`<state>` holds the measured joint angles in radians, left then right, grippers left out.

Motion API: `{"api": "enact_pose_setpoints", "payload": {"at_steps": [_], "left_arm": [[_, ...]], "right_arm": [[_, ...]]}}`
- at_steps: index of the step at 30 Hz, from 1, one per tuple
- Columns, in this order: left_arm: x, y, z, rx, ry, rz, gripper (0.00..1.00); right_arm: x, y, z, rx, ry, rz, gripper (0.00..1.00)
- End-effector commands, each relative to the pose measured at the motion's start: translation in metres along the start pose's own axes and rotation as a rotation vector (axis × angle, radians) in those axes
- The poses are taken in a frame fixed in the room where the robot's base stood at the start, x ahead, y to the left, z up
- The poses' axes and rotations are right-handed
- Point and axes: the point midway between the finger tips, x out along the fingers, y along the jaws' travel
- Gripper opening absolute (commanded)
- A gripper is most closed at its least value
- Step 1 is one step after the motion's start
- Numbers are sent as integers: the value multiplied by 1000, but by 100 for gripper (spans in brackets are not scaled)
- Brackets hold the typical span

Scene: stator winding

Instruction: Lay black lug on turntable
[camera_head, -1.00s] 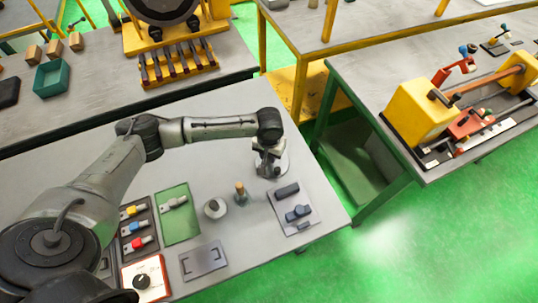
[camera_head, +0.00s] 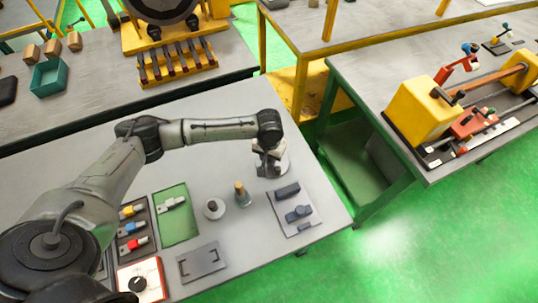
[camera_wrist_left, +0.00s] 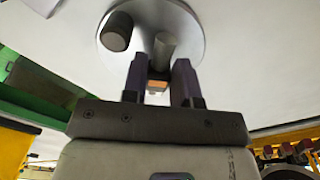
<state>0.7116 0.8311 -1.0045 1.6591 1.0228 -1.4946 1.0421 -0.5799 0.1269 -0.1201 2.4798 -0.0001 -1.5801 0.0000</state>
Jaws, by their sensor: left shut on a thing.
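The turntable (camera_head: 284,165) is a round pale grey disc at the far right of the near grey table. In the left wrist view the turntable (camera_wrist_left: 190,22) carries a dark round post and a grey post. My left gripper (camera_head: 268,170) is over the turntable, pointing down. In the left wrist view my left gripper (camera_wrist_left: 159,72) is shut on a small part with an orange-copper face, taken as the black lug (camera_wrist_left: 158,88). Most of the lug is hidden between the fingers, and I cannot tell whether it touches the disc. My right gripper is out of view.
A round pad (camera_head: 214,209), a copper-topped post (camera_head: 241,193) and a grey plate with dark blocks (camera_head: 291,222) stand nearby.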

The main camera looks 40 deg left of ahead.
Motion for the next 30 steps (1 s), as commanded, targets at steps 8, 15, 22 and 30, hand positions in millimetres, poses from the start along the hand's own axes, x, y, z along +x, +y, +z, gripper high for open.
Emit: {"api": "enact_pose_setpoints", "payload": {"at_steps": [8,15,22,30], "left_arm": [[5,0,0,0,0,0,0],[9,0,0,0,1,-1,30],[9,0,0,0,0,0,53],[9,1,0,2,-1,2,56]], "right_arm": [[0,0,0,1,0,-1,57],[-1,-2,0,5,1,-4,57],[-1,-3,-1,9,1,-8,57],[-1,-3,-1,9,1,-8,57]]}}
